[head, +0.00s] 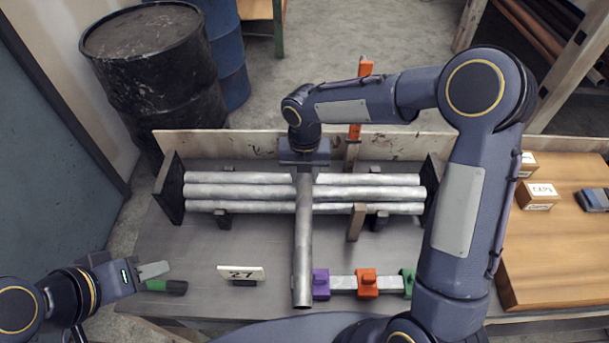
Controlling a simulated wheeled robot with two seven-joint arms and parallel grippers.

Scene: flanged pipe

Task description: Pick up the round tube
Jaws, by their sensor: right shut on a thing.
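A round grey metal tube (303,250) points toward me, crossing above a rack of several similar tubes (250,191) that lie sideways. My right gripper (304,168) is shut on the far end of this tube. The tube's near open end is beside a purple block, and I cannot tell whether it touches the table. My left gripper (160,278) is at the left front of the table, away from the tubes. Its fingers appear apart, with a dark, green-ended object close to them.
Dark end plates (172,187) bound the rack. A card marked 27 (241,273) stands at the front. Purple (320,284), orange (367,283) and green blocks sit on a bar to the right. A wooden board (560,255) with small boxes is further right.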

